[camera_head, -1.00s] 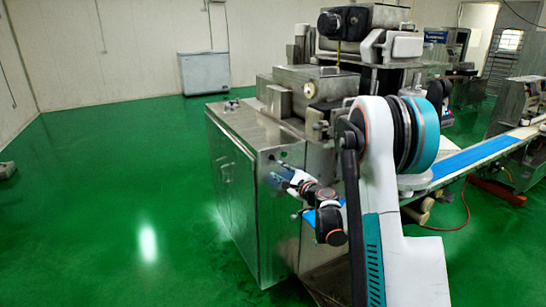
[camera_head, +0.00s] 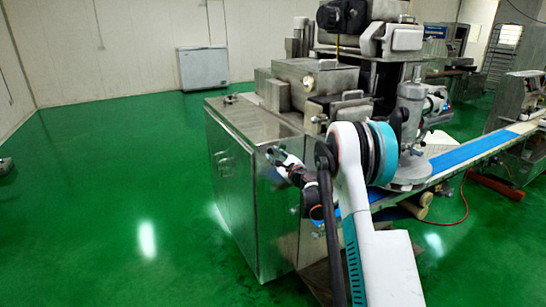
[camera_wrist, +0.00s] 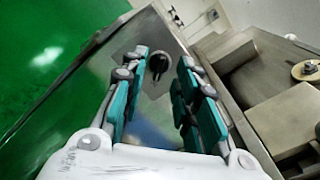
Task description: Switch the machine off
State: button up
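The machine is a steel cabinet (camera_head: 270,225) with metal blocks and housings on top. In the wrist view a dark round knob or switch (camera_wrist: 157,65) sits on its metal panel (camera_wrist: 125,60). My gripper (camera_wrist: 164,58) is open, with its two teal-padded fingers on either side of the knob in the picture. I cannot tell whether the fingers touch it. In the head view my gripper (camera_head: 279,157) is at the upper part of the cabinet's front face. The knob's setting is too small to read.
A blue conveyor belt (camera_head: 475,155) runs from the machine to the right. A grey chest (camera_head: 203,68) stands by the back wall. Metal blocks (camera_wrist: 285,115) lie right of my gripper in the wrist view.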

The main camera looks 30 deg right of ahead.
aim_at(271, 152)
jog(key=shift+w, duration=1.3)
jog(key=shift+c, duration=0.5)
grip_shut()
